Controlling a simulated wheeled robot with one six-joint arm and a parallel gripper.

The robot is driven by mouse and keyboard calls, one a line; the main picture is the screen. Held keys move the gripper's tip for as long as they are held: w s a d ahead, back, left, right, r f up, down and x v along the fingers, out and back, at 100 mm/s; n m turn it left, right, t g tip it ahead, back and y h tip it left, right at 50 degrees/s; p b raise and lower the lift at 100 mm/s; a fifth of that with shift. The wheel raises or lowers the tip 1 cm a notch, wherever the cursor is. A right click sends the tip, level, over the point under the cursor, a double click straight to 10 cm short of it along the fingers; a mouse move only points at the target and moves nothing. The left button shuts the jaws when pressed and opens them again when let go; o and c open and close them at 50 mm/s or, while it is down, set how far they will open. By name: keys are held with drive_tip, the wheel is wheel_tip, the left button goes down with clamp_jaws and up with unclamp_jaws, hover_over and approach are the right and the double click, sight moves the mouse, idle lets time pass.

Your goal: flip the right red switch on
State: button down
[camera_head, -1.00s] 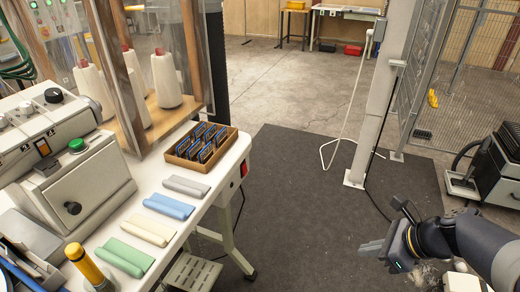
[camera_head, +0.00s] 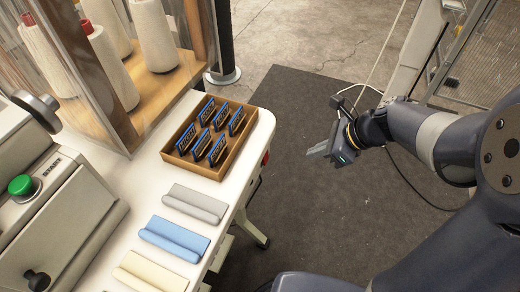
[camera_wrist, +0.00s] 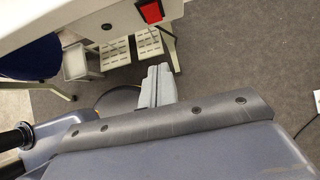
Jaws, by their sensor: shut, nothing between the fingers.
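The red switch (camera_wrist: 150,11) sits on the edge panel of the white table, at the top of the wrist view. In the head view only a sliver of this red switch (camera_head: 265,158) shows on the table's right end. My gripper (camera_head: 318,151) is shut and empty, out over the dark mat to the right of the table. In the wrist view its closed fingers (camera_wrist: 158,85) point up toward the table edge, below the switch and apart from it. I cannot tell the switch's on or off position.
The white table (camera_head: 150,182) holds a wooden box (camera_head: 170,150) of blue cards, folded cloth pieces, and a machine with a green start button (camera_head: 21,185). Cream thread cones stand behind clear panels. A grey post (camera_head: 425,45) stands behind my arm.

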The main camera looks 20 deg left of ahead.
sight(266, 157)
drive_tip(key=shift+s+d, duration=0.1)
drive_tip(key=a+r+b+x, duration=0.1)
drive_tip(key=a+x, duration=0.1)
drive_tip(key=x, duration=1)
drive_tip(key=shift+a+b, duration=0.3)
drive_tip(key=shift+a, duration=0.05)
drive_tip(key=shift+w+a+f, duration=0.1)
drive_tip(key=shift+w+a, duration=0.1)
drive_tip(key=shift+a, duration=0.05)
